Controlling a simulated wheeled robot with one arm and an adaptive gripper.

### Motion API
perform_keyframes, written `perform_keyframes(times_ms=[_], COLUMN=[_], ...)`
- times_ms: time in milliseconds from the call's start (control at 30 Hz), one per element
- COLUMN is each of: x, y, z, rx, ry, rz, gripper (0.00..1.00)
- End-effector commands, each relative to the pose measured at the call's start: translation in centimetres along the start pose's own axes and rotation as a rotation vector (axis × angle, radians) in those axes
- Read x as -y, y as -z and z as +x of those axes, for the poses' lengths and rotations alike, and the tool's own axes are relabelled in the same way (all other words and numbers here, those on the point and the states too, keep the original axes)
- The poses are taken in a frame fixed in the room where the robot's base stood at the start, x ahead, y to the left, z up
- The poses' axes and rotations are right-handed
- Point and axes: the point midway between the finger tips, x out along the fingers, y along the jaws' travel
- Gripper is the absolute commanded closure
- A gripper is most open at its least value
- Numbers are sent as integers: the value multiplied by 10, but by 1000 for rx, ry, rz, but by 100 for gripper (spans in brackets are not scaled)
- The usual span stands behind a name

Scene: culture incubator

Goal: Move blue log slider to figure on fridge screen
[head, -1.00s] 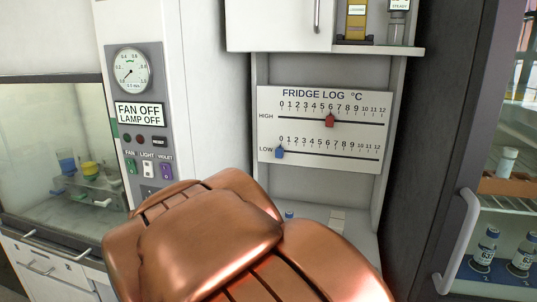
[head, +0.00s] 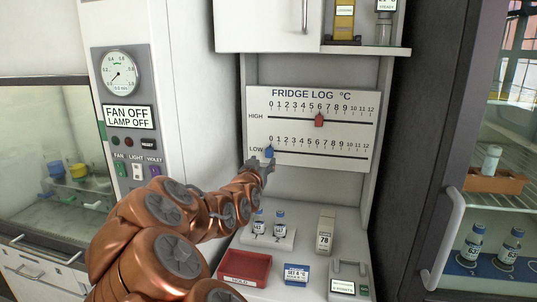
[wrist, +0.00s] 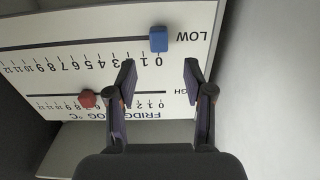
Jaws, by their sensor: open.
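The blue slider (head: 269,152) sits at 0, the left end of the LOW scale on the fridge log board (head: 310,160). It also shows in the upside-down wrist view (wrist: 158,39), beyond the fingertips. My gripper (head: 262,164) is just below and in front of the slider in the head view. In the wrist view my gripper (wrist: 159,72) is open, its two fingers apart with nothing between them, roughly lined up with the slider. I cannot make out a fridge screen with a readable figure.
The red slider (head: 319,120) is at about 6 on the HIGH scale. Below the board stand vials (head: 279,222), a red tray (head: 244,268), a blue box (head: 296,274) and a block marked 78 (head: 325,236). A glass-fronted fridge (head: 490,200) is at right.

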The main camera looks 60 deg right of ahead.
Motion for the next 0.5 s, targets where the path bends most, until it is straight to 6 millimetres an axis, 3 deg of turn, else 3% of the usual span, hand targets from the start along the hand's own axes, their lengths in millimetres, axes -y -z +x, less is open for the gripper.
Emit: perform_keyframes(times_ms=[500], x=[-2], y=[1], z=[54], rx=[-1], ry=[-3], rz=[-1], gripper=[48])
